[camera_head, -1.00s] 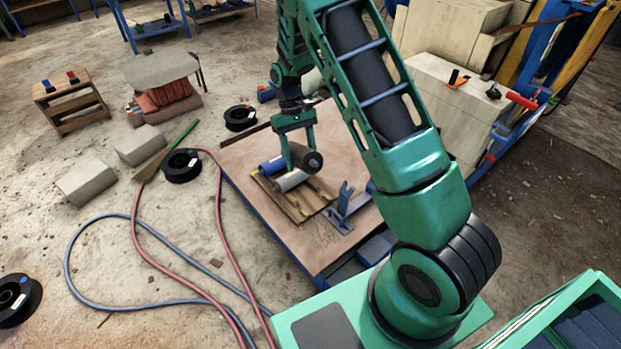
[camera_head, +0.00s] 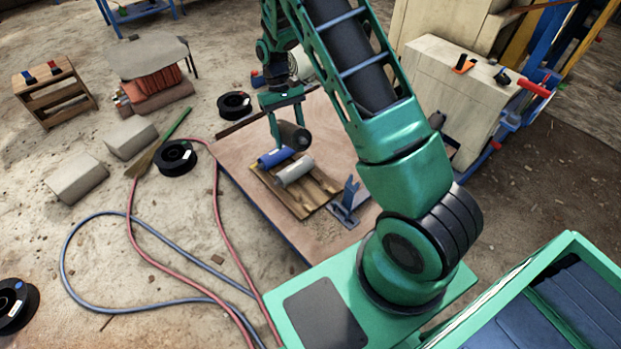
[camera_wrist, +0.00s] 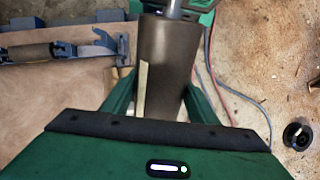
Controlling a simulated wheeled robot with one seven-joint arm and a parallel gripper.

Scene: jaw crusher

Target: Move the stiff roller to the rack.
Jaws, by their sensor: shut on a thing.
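My gripper (camera_head: 284,127) is shut on a dark roller (camera_head: 293,136), held above the brown tabletop, near the far edge of a slatted wooden board. In the wrist view, the dark roller (camera_wrist: 168,65) lies between the green fingers, with a pale strip along one side and a metal shaft end at the top. A blue roller (camera_head: 276,157) and a light grey roller (camera_head: 295,170) lie on the wooden board (camera_head: 311,203). A blue bracket (camera_head: 345,204) stands to the right of the board. I cannot tell which of these is the rack.
The brown tabletop (camera_head: 240,160) has bare room left of the board. Black spools (camera_head: 176,158), grey blocks (camera_head: 78,178) and red and blue hoses (camera_head: 66,262) lie on the floor to the left. A pale machine block (camera_head: 450,95) stands at the right.

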